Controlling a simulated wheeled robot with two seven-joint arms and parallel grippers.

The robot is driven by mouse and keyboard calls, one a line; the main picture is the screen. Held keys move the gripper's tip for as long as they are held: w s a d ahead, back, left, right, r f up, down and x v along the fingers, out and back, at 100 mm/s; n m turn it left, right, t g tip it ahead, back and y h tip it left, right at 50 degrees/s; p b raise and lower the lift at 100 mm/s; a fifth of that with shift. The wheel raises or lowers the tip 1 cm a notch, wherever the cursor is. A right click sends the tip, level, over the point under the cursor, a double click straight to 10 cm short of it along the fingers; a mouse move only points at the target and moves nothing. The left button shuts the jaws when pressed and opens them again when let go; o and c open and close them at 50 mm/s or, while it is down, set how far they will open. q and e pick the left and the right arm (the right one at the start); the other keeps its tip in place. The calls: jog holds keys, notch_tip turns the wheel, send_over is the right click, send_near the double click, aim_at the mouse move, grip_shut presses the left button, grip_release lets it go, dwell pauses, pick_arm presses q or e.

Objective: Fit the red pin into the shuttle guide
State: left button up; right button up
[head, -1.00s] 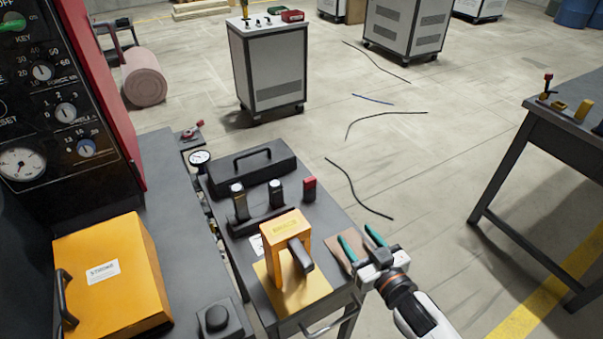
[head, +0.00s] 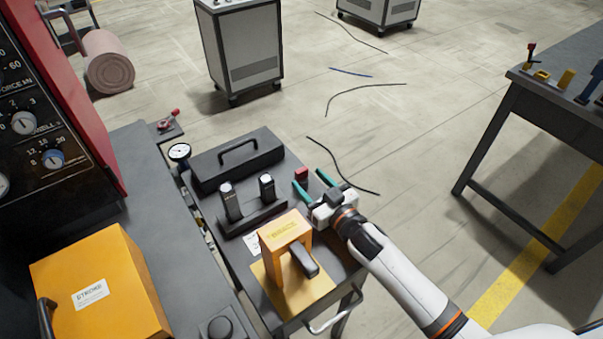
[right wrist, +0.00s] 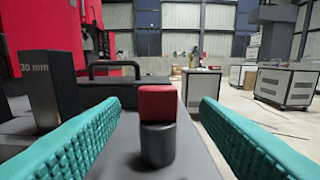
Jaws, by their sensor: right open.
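The red pin (head: 302,174) stands upright on the small dark cart; in the right wrist view it has a red square head (right wrist: 157,103) on a dark round body. My right gripper (head: 311,180) is open, its teal fingers pointing at the pin. In the right wrist view the pin is centred between the fingers, slightly beyond the tips, with gaps on both sides. An orange housing (head: 284,232) with a dark bar stands on a yellow plate near the cart's front; it may be the shuttle guide, but I cannot tell for sure. My left gripper is not visible.
Two dark silver-topped blocks (head: 230,202) stand in a black holder left of the pin; one is marked 30 mm in the right wrist view. A black handled case (head: 236,160) lies behind. An orange box (head: 100,285) sits on the left bench.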

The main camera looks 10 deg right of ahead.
aim_at(303, 176)
jog(key=x, duration=0.4)
jog(key=shift+a, duration=0.1)
jog(key=c, duration=1.1)
jog(key=shift+o, duration=0.2)
notch_tip(303, 176, up, 10)
jog(key=shift+p, duration=0.75)
